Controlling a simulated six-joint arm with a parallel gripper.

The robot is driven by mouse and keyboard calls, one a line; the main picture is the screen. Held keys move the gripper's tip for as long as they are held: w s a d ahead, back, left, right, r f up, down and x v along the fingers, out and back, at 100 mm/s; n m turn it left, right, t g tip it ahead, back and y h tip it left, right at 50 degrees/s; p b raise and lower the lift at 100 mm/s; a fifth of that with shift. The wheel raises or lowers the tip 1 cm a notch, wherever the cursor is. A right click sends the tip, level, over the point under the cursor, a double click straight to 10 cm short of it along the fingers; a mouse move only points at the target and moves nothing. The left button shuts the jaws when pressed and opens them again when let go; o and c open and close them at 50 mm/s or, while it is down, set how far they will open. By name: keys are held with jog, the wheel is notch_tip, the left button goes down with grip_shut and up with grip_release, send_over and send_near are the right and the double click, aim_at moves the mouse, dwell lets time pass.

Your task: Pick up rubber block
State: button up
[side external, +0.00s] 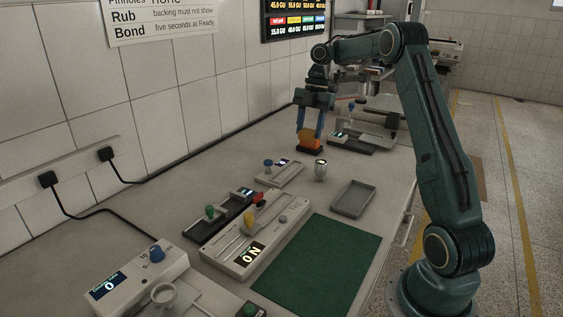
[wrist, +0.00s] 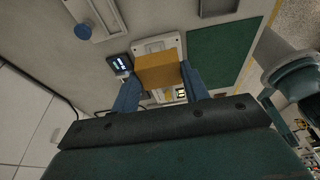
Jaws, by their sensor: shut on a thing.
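The rubber block (side external: 310,138) is orange, with a dark part below it; I cannot tell whether that is its own underside or a rest beneath it. My gripper (side external: 310,131) points down at the back of the bench, with its blue fingers on either side of the block. In the wrist view the block (wrist: 159,70) sits between the two fingertips of my gripper (wrist: 157,82), which is shut on it. Whether the block touches the bench is unclear in the side view.
A grey tray device (side external: 352,143) stands right of the block. Nearer are a small blue-knobbed unit (side external: 279,174), a small cup (side external: 321,171), an empty grey tray (side external: 353,199), a lever device (side external: 245,240) and a green mat (side external: 322,262). The wall runs along the left.

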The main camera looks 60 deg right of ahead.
jog(key=shift+r, duration=0.35)
dwell(0.6)
